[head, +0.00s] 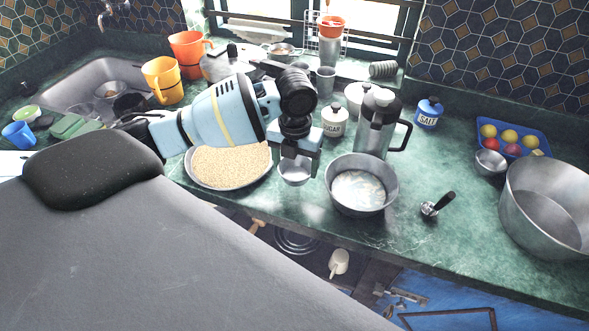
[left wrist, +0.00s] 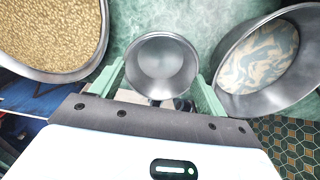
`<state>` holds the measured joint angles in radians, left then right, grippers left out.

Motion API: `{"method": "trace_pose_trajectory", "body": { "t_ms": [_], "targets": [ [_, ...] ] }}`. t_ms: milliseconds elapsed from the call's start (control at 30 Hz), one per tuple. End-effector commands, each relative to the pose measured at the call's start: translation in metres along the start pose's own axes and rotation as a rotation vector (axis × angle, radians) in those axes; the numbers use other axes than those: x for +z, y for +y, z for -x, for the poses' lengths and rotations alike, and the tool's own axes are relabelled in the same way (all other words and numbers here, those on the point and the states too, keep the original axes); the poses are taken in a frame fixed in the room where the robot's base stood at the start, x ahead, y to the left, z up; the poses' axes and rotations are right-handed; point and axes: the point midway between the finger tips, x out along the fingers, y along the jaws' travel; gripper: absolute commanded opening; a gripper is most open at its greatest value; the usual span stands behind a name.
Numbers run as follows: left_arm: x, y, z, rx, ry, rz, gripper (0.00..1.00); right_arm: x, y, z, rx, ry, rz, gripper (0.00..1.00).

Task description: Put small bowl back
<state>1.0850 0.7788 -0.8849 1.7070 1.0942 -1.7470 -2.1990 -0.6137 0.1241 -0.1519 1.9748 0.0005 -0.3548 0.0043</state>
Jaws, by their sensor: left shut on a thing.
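The small metal bowl (head: 294,174) hangs below my left gripper (head: 299,158) in the head view, between the plate of grain and the metal pot. In the left wrist view the small bowl (left wrist: 162,66) sits upright between the two green fingers of my left gripper (left wrist: 161,88), which is shut on it. The bowl looks empty. It is over or near the counter's front part; its exact height above the counter is hard to tell. My right gripper is not in view.
A wide dish of grain (head: 230,184) lies left of the bowl and a pot with pale contents (head: 391,190) right of it. Behind stand a steel pitcher (head: 372,133) and a sugar jar (head: 335,120). Another small bowl (head: 490,163) is by the blue tray (head: 541,151).

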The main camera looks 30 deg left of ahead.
Motion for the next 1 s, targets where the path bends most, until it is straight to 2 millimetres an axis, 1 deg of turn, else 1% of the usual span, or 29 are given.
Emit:
{"method": "trace_pose_trajectory", "body": {
  "t_ms": [133, 233, 400, 500, 767, 900, 933, 1000],
  "targets": [
    [0.002, 0.001, 0.0, 0.0, -0.001, 0.001, 0.51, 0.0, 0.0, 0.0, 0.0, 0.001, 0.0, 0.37],
    [0.007, 0.006, -0.001, 0.0, -0.001, 0.003, 0.51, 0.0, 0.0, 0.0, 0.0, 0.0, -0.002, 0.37],
    [0.006, 0.005, -0.025, 0.002, 0.002, 0.0, 0.51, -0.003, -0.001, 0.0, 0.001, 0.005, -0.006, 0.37],
    [0.007, 0.005, -0.034, 0.0, -0.001, 0.001, 0.51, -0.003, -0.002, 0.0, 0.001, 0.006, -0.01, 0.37],
    [0.007, 0.005, -0.035, 0.0, -0.002, 0.0, 0.51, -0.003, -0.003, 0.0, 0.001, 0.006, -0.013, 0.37],
    [0.007, 0.005, -0.039, 0.001, -0.001, 0.0, 0.51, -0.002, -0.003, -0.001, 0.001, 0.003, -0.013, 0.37],
    [0.007, 0.005, -0.04, 0.001, -0.001, 0.0, 0.76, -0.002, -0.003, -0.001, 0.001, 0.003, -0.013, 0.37],
    [0.007, 0.005, -0.039, 0.0, -0.002, 0.0, 0.85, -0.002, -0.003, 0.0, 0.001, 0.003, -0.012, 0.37]
  ]
}}
